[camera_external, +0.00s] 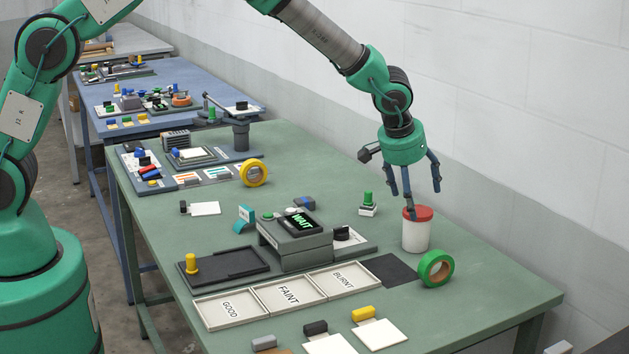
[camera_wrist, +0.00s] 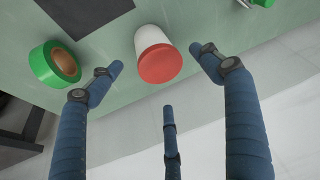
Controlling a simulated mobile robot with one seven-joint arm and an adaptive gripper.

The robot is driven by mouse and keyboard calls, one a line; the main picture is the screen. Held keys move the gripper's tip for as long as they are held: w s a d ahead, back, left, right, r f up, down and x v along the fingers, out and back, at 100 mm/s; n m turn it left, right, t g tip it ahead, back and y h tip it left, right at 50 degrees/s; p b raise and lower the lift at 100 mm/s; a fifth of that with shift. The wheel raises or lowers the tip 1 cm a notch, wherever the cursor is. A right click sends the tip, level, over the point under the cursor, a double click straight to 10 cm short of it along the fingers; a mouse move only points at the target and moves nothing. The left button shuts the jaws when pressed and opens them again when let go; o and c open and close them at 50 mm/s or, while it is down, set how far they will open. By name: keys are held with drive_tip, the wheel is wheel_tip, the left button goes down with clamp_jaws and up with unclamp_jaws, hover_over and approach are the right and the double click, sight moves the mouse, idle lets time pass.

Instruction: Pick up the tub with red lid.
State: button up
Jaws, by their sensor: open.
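The tub with red lid (camera_external: 416,231) stands upright on the green table near its wall-side edge, white below and red on top. It also shows in the wrist view (camera_wrist: 158,55), where its red lid faces the camera. My gripper (camera_external: 422,200) is over the tub, fingers pointing down, with one fingertip overlapping the lid in the outside view. In the wrist view my gripper (camera_wrist: 158,75) has its blue fingers spread wide, two on either side of the lid and one below it. Nothing is held. Whether any finger touches the tub is unclear.
A green tape roll (camera_external: 436,268) lies close to the tub, beside a dark mat (camera_external: 389,271). Labelled trays (camera_external: 290,292) stand in front. The wall is close behind.

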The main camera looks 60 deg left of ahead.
sight(418, 210)
drive_tip(key=shift+f, duration=0.15)
drive_tip(key=shift+b+x, duration=0.3)
drive_tip(key=shift+x, duration=2.3)
drive_tip(key=shift+w+a, duration=0.1)
drive_tip(key=c, duration=1.4)
